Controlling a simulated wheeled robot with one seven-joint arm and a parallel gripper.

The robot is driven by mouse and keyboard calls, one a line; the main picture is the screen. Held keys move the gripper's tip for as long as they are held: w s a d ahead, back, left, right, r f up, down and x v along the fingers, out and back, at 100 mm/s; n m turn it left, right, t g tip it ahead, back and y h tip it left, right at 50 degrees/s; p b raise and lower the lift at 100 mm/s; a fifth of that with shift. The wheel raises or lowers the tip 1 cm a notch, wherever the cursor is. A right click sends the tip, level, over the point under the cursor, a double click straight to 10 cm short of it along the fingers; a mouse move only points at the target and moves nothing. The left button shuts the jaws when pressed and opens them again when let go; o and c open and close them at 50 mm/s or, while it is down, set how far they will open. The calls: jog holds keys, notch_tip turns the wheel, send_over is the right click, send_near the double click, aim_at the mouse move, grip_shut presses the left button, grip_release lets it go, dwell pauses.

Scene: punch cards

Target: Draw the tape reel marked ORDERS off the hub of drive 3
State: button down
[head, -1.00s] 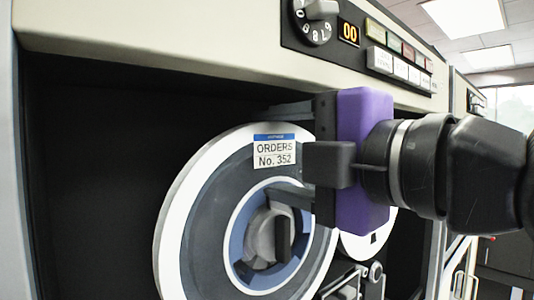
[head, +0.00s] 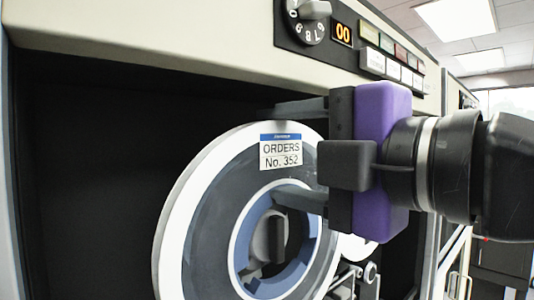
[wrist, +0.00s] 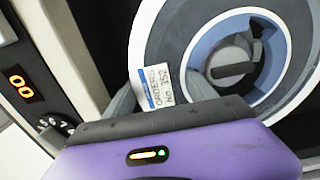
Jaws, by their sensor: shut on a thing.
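The tape reel (head: 205,225) has a white outer rim, a dark band, a blue inner ring and a label (head: 281,152) reading ORDERS No. 352. My gripper (head: 279,152) is shut on the reel, one finger at the upper rim and the other at the inner ring's opening. The grey hub (head: 262,240) with its dark knob shows through the opening, set back behind the reel's face. The wrist view also shows the reel (wrist: 170,35) and hub knob (wrist: 235,68). Whether the reel is fully clear of the hub cannot be told.
The drive's cream cabinet edge (head: 130,45) runs above the dark recess (head: 90,160). A number dial (head: 306,20), an orange 00 display (head: 343,33) and several buttons sit above my gripper. Another white reel (head: 353,247) shows partly behind it.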

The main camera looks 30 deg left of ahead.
jog(key=shift+b+v, duration=0.3)
jog(key=shift+v, duration=1.7)
jog(key=b+v, duration=0.1)
jog(key=v, duration=0.9)
jog(key=shift+s+d, duration=0.2)
jog(key=shift+d, duration=0.2)
dwell(0.3)
dwell(0.5)
